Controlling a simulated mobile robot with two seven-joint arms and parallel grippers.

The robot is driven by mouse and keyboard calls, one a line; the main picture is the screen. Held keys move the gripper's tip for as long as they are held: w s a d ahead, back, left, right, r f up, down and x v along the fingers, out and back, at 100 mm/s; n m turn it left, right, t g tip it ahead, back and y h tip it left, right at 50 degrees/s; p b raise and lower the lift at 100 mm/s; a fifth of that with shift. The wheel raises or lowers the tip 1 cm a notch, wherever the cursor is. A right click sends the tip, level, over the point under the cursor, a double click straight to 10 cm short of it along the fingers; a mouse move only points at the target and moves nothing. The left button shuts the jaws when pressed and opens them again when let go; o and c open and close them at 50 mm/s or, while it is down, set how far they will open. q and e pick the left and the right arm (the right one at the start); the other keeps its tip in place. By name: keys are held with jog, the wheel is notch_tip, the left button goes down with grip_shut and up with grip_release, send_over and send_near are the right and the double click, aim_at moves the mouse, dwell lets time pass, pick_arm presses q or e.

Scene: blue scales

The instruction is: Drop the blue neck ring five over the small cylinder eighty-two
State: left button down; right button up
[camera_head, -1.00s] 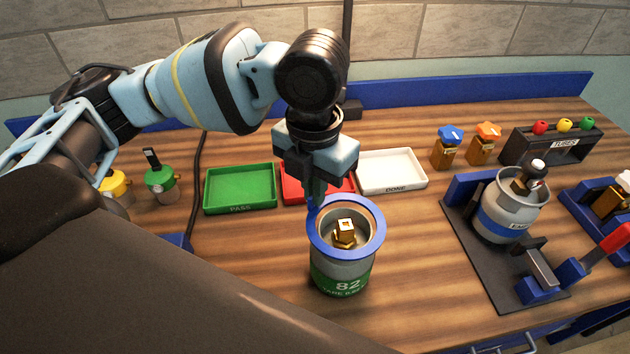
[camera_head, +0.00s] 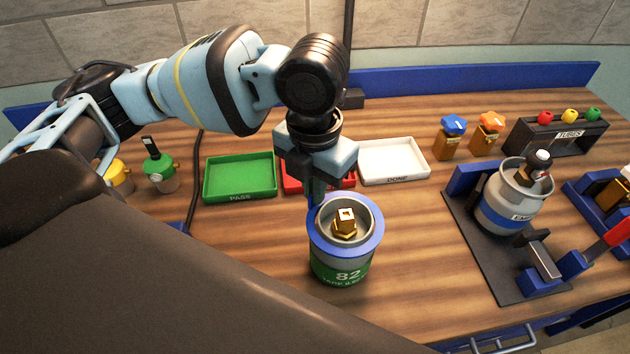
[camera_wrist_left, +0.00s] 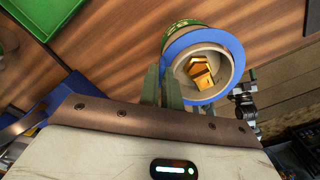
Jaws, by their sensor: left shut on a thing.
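The small cylinder 82 (camera_head: 342,273) stands upright on the bench, grey with a green band and a brass valve (camera_head: 345,225) inside its collar. The blue neck ring (camera_head: 345,250) is around the collar, whose rim shows above the ring at the back. My left gripper (camera_head: 315,200) is shut on the ring's far left edge. In the left wrist view the fingers (camera_wrist_left: 164,80) are at the edge of the ring (camera_wrist_left: 175,50), and the brass valve shows through its opening. Whether the ring rests on the cylinder's shoulder I cannot tell. My right gripper is out of view.
Green (camera_head: 240,196), red (camera_head: 290,184) and white (camera_head: 394,180) trays lie behind the cylinder. A larger grey cylinder (camera_head: 500,213) stands in a blue-and-black fixture at right. Orange and blue-topped valves stand at back right. Bare bench surrounds cylinder 82.

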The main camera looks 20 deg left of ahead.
pick_arm(q)
jog(key=c, duration=1.5)
grip_release()
jog(key=shift+r, duration=0.1)
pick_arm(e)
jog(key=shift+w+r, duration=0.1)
pick_arm(q)
jog(key=shift+r+p, duration=0.65)
jog(key=shift+r, duration=3)
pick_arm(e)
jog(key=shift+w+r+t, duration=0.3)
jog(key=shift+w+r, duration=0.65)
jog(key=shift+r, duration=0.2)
